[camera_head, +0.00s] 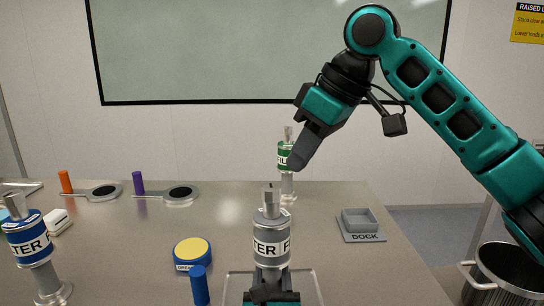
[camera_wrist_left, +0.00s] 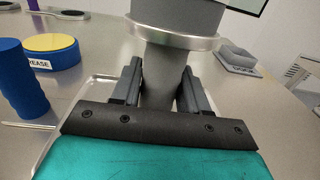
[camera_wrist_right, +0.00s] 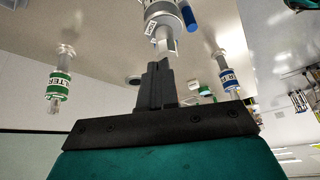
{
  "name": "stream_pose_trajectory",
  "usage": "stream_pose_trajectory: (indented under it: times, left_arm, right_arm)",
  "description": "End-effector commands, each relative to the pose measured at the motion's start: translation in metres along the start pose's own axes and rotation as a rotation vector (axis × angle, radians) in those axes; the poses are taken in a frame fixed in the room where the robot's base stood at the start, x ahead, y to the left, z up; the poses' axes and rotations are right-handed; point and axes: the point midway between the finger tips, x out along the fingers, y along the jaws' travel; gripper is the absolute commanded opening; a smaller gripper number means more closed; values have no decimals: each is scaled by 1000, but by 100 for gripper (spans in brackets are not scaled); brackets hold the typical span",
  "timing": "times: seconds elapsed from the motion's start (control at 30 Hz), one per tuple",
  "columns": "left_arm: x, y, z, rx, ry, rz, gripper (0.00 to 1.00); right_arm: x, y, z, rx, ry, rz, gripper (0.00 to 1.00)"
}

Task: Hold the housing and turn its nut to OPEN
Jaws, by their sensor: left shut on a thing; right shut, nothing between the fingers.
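The grey filter housing (camera_head: 271,238) stands upright at the front centre, with a lettered white band and a metal nut (camera_head: 271,200) on top. My left gripper (camera_head: 270,294) is shut on its narrow lower neck (camera_wrist_left: 164,72); the fingers (camera_wrist_left: 163,90) sit on both sides of it in the left wrist view. My right gripper (camera_head: 297,162) is shut and empty, above and slightly right of the nut, apart from it. In the right wrist view, the shut fingers (camera_wrist_right: 157,82) point toward the nut (camera_wrist_right: 163,42). The nut's OPEN mark is not readable.
A blue-banded filter (camera_head: 28,240) stands left and a green-banded filter (camera_head: 285,158) behind. A grease tin (camera_head: 192,252) and blue cylinder (camera_head: 199,286) are close left of the housing. A grey dock (camera_head: 361,224) lies right. A bin (camera_head: 508,275) stands beyond the table's right edge.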

Motion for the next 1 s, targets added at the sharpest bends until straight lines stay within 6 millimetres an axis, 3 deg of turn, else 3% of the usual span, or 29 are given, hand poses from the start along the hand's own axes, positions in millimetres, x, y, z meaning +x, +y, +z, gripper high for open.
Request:
stream_pose_trajectory:
  times: [0.13,0.47,0.73,1.0]
  left_arm:
    - [-2,0,-7,2,15,-2,0]
    - [-2,0,-7,2,15,-2,0]
    - [-2,0,-7,2,15,-2,0]
    - [-2,0,-6,2,14,-1,0]
  right_arm:
    - [-10,0,-5,0,1,-1,0]
    - [-11,-1,-6,-1,0,0,0]
    - [-18,-14,-14,-1,-3,2,0]
    - [0,-16,-4,1,-5,-3,0]
